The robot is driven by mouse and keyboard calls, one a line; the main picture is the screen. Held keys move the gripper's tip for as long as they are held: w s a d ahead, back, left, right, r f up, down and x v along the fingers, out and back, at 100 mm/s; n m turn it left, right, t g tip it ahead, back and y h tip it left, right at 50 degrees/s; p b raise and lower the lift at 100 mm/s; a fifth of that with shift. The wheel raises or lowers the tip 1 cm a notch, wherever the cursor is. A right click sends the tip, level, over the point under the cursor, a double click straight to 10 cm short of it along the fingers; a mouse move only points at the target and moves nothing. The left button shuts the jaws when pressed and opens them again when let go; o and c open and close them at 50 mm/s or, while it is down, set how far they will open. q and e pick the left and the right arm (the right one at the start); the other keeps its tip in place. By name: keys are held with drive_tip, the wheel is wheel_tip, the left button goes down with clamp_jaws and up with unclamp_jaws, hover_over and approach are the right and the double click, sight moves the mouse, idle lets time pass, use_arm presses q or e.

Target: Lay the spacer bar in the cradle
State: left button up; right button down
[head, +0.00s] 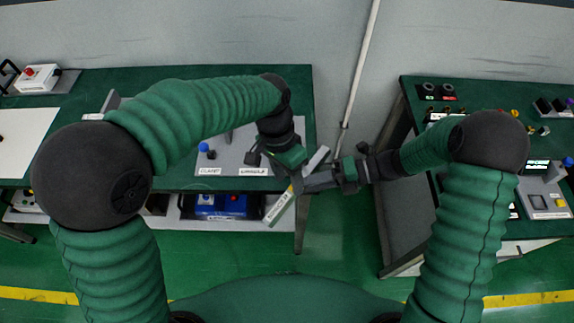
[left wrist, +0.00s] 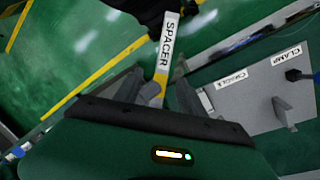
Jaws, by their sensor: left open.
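The spacer bar (head: 279,207) is a pale bar with a SPACER label and a yellow band. It hangs tilted in the air in front of the left bench. My right gripper (head: 308,183) reaches it from the right and appears shut on its middle. My left gripper (head: 292,168) is open at its upper part. In the left wrist view the spacer bar (left wrist: 167,42) runs in between the open left fingers (left wrist: 158,92). The cradle (left wrist: 283,112) has a grey upright on a grey plate beside the CLAMP lever (left wrist: 300,76); my left arm partly hides this plate (head: 232,157) in the head view.
The left bench (head: 300,95) has a lower shelf with a blue box (head: 221,205). A right bench (head: 408,92) carries panels and knobs. A floor gap lies between the benches, with a pale pole (head: 362,65) behind it.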

sight(294, 197)
use_arm(q)
drive_tip(key=f, duration=0.4)
drive_tip(key=d+f, duration=0.1)
drive_tip(key=f, duration=0.1)
drive_tip(key=shift+s+d+f, duration=0.1)
drive_tip(key=shift+s+f, duration=0.15)
drive_tip(key=shift+s, duration=0.15)
drive_tip(key=shift+s+d+f, duration=0.1)
drive_tip(key=shift+d+f, duration=0.1)
drive_tip(key=shift+f, duration=0.1)
use_arm(e)
drive_tip(key=shift+d, duration=0.3)
use_arm(q)
drive_tip(key=shift+a, duration=0.1)
drive_tip(key=shift+a, duration=0.15)
drive_tip(key=c, duration=0.5)
clamp_jaws()
use_arm(e)
drive_tip(key=shift+w+a, duration=0.1)
drive_tip(key=shift+a, duration=0.05)
use_arm(q)
drive_tip(key=shift+d, duration=0.2)
use_arm(e)
drive_tip(key=c, duration=1.7)
unclamp_jaws()
drive_tip(key=o, duration=0.5)
drive_tip(key=shift+c, duration=0.2)
drive_tip(key=shift+o, duration=0.4)
